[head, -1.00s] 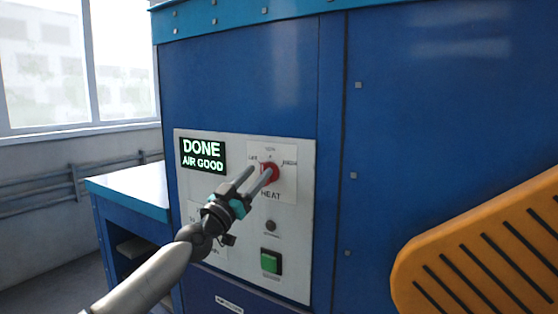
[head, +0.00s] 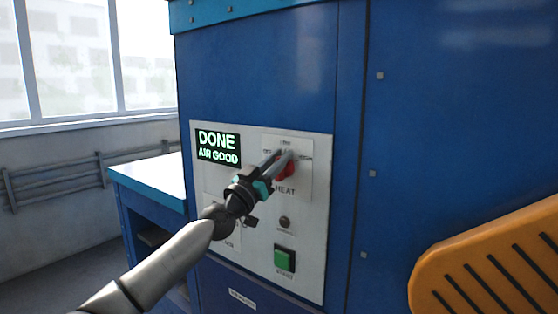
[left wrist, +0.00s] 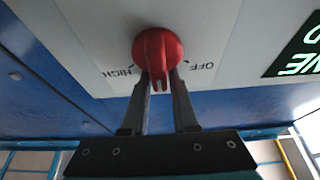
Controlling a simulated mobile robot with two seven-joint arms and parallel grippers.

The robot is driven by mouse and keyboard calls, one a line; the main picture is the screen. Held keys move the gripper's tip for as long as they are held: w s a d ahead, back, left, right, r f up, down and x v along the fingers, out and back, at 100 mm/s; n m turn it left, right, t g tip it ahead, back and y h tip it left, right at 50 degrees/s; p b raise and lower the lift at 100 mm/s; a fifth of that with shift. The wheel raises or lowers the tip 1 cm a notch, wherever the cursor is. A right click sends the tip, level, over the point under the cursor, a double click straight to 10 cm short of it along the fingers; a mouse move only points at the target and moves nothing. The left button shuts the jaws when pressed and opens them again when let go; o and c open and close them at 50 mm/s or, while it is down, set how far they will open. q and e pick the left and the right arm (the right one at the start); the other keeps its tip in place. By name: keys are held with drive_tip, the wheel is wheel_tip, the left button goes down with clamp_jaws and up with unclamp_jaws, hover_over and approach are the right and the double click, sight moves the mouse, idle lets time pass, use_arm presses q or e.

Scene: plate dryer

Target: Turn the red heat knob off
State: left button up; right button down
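The red heat knob (head: 285,170) sits on a white panel of the blue machine, under the label marks and above the word HEAT. In the left wrist view the knob (left wrist: 158,48) shows upside down, with OFF on the right and HIGH on the left. Its ridge points down there, between the two marks. My left gripper (head: 284,155) is at the knob, its fingers close together. In the left wrist view its fingertips (left wrist: 161,78) lie on both sides of the ridge and appear closed on it. My right gripper is not in view.
A lit display (head: 218,147) reads DONE AIR GOOD, left of the knob. A small dark button (head: 285,222) and a green button (head: 285,259) are below. A blue side table (head: 150,180) stands left. An orange slotted part (head: 490,265) is at lower right.

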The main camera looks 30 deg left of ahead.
use_arm(q)
drive_tip(key=shift+f, duration=0.15)
clamp_jaws()
drive_tip(key=shift+f, duration=0.1)
